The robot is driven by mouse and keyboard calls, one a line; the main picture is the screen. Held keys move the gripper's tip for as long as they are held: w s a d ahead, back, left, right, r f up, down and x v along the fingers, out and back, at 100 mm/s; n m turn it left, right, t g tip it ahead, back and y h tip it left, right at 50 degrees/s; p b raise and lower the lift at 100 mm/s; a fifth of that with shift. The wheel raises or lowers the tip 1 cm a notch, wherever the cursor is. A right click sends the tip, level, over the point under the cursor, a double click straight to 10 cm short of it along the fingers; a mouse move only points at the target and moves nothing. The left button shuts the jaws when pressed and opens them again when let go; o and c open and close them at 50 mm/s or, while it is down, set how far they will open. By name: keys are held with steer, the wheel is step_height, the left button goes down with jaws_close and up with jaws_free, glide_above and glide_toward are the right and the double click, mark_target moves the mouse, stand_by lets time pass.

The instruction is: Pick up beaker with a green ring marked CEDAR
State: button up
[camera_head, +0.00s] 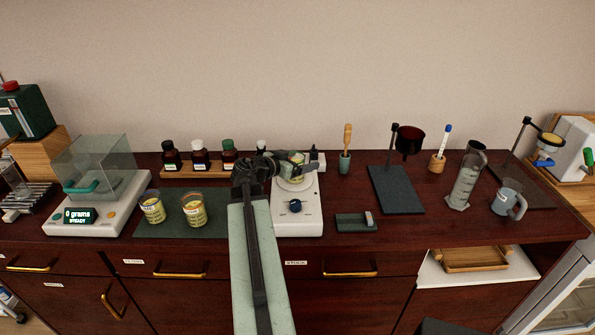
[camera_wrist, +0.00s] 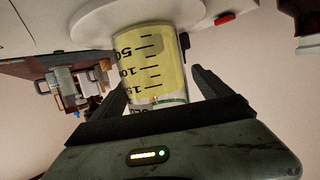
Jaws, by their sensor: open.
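A beaker of yellow liquid (camera_wrist: 150,62) with black volume marks stands on the round white plate of a stirrer. The wrist view shows it upside down. A thin green band and part of a dark word show near its rim, but the word is cut off by my gripper's body. In the head view this beaker (camera_head: 297,158) is partly hidden by my arm. My gripper (camera_wrist: 157,80) is open, with one dark finger on each side of the beaker. I cannot tell whether either finger touches the glass. Two similar beakers stand on a dark green mat, a left one (camera_head: 152,208) and a right one (camera_head: 194,210).
The white stirrer (camera_head: 297,222) has a dark knob. Several bottles stand on a wooden rack (camera_head: 190,171) behind. A balance (camera_head: 112,215) stands at left. A small dark block (camera_head: 352,222) lies nearby.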

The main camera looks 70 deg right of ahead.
jaws_close()
steer(key=shift+r, duration=0.25)
step_height(320, 180, up, 10)
steer(key=p, duration=1)
steer(key=shift+f, duration=0.2)
